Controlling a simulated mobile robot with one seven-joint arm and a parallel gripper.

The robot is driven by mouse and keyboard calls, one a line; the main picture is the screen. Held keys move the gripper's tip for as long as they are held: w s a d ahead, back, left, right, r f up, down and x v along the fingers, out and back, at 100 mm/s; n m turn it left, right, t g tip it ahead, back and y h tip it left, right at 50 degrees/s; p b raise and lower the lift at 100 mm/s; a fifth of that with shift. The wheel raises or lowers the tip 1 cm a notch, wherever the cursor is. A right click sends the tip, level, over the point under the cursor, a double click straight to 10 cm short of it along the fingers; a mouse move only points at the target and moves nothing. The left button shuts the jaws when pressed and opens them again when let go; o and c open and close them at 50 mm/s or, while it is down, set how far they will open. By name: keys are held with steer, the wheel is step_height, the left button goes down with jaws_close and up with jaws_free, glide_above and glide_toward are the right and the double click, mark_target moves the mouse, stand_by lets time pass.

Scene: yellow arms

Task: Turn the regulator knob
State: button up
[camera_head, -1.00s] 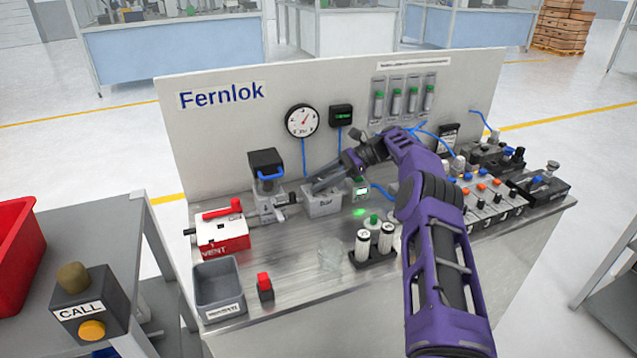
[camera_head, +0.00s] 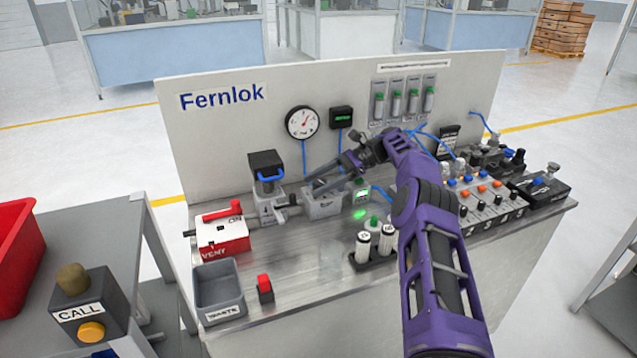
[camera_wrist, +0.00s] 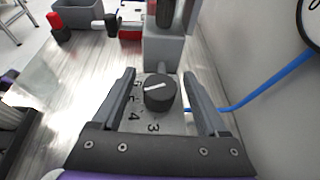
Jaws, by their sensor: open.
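The regulator knob (camera_wrist: 160,92) is a round black knob with a white pointer line, on a grey face marked with numbers. In the wrist view it sits between the two fingers of my gripper (camera_wrist: 160,74), with a gap on each side. The fingers are open and do not appear to touch it. In the head view my gripper (camera_head: 314,184) is over the grey regulator block (camera_head: 322,207), and the knob itself is hidden there. The round pressure gauge (camera_head: 302,122) is on the upright panel behind.
A black-topped unit with a blue handle (camera_head: 267,172) stands left of the regulator. The red vent valve (camera_head: 222,238) and grey waste bin (camera_head: 218,288) are farther left. Blue hoses (camera_head: 305,157) run up the panel.

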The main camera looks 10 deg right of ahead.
mark_target(318, 181)
step_height(318, 181, up, 10)
steer(key=shift+p, duration=0.8)
